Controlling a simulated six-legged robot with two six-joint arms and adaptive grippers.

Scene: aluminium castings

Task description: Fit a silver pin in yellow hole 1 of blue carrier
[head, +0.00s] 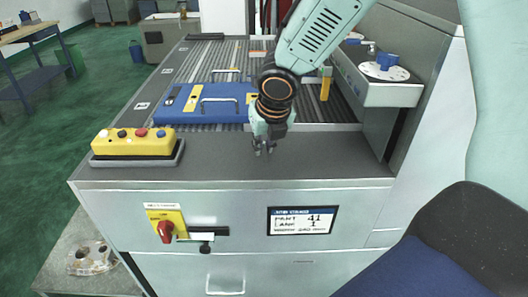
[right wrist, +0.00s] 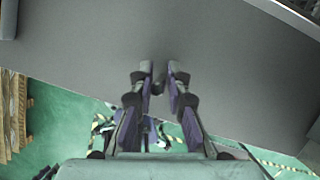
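The blue carrier (head: 222,106) lies on the slatted conveyor. It has a silver handle and yellow inserts on its left part; their holes are too small to tell apart. My right gripper (head: 263,148) points down over the grey front ledge, right of and nearer than the carrier. In the right wrist view its two fingers (right wrist: 160,80) stand a small gap apart above the grey surface. A small grey shape shows between the fingertips; I cannot tell whether it is a silver pin or whether it is gripped. My left gripper is out of view.
A yellow button box (head: 134,143) stands on the ledge at left. A yellow post (head: 325,86) stands right of my arm. A white disc with a blue knob (head: 387,67) sits on the right-hand shelf. The ledge around my gripper is clear.

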